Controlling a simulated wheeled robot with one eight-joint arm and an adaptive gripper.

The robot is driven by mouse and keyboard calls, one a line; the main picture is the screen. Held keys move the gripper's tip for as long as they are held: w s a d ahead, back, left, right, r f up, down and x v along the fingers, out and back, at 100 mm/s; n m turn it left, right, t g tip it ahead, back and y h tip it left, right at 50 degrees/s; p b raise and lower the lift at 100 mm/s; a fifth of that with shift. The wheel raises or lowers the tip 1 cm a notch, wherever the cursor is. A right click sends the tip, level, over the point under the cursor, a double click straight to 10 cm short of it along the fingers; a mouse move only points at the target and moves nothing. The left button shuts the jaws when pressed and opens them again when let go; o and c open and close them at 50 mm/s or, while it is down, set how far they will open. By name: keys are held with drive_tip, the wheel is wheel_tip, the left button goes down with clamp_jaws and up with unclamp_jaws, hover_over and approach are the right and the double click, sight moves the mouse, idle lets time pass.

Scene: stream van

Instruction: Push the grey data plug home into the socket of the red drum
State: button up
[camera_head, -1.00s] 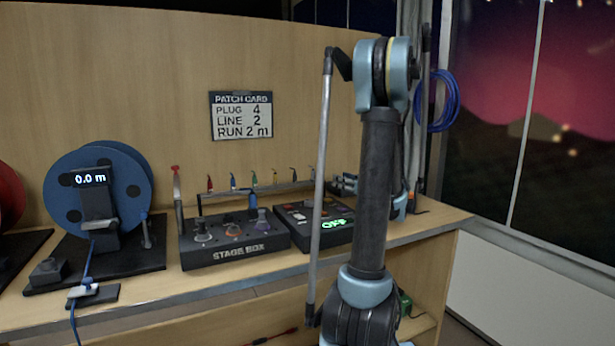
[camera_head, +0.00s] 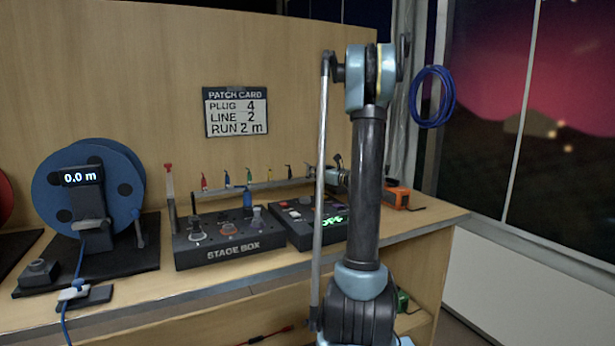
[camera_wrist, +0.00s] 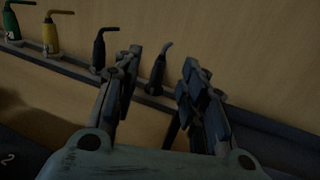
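A dark grey plug (camera_wrist: 158,70) with a bent top stands on the rack in the wrist view. It appears between the two fingers of my gripper (camera_wrist: 160,68), which are spread apart; I cannot see contact. In the head view my gripper (camera_head: 338,172) is at the right end of the plug rack, partly behind my arm. The red drum (camera_head: 6,196) shows only as a sliver at the left edge of the head view. I cannot make out its socket.
The blue drum (camera_head: 108,178) reads 0.0 m. The stage box (camera_head: 228,248) and a switch panel (camera_head: 308,228) stand below the rack (camera_head: 275,184). A black plug (camera_wrist: 99,52), yellow plug (camera_wrist: 50,38) and green plug (camera_wrist: 12,25) stand left of my fingers. An orange item (camera_head: 396,196) is at right.

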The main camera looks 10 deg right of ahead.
drive_tip(key=shift+x, duration=2.7)
drive_tip(key=shift+d, duration=0.1)
clamp_jaws()
